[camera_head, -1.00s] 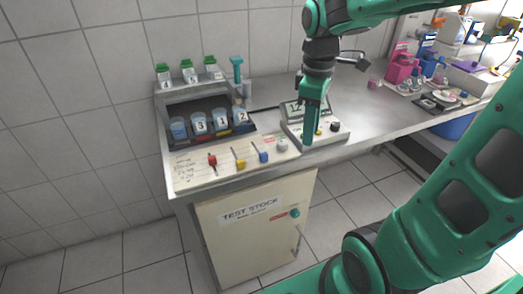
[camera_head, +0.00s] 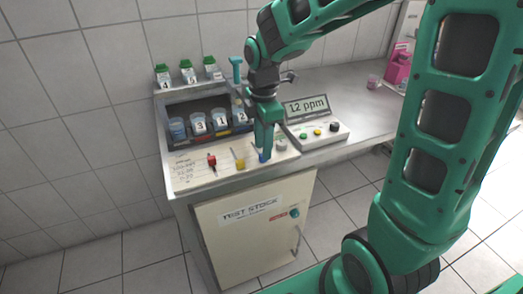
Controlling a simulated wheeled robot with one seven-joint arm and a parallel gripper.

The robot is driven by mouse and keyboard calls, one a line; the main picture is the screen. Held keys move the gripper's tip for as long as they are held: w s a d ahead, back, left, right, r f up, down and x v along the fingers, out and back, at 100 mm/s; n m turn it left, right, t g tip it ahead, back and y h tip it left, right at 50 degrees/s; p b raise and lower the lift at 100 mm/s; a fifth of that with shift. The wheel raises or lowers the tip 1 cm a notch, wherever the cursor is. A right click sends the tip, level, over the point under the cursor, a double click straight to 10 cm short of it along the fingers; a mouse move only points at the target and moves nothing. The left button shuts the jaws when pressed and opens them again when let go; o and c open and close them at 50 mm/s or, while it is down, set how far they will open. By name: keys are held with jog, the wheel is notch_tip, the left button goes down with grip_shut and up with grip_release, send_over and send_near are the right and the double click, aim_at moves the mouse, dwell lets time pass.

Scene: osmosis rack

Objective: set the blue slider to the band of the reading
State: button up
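The blue slider (camera_head: 264,158) is the rightmost of three coloured sliders on the cream sloping panel (camera_head: 190,184). My gripper (camera_head: 265,150) points down right at the blue slider and hides its upper part. I cannot tell whether the fingers touch it or how far apart they are. The display (camera_head: 307,106) to the right reads 12 ppm. Small handwritten lines (camera_head: 184,169) stand at the panel's left, too small to read surely.
A red slider (camera_head: 211,160) and a yellow slider (camera_head: 239,163) are left of the blue one. A pale knob (camera_head: 282,144) is close on its right. Numbered blue cups (camera_head: 199,124) stand in a recess behind. The display's base (camera_head: 326,138) carries several buttons.

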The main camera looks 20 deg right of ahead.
jog(key=shift+f, duration=1.3)
jog(key=shift+c, duration=0.4)
grip_shut()
jog(key=shift+w, duration=1.15)
jog(key=shift+o, duration=0.4)
grip_release()
jog(key=shift+r, duration=0.15)
notch_tip(320, 180, up, 10)
jog(key=shift+r, duration=0.25)
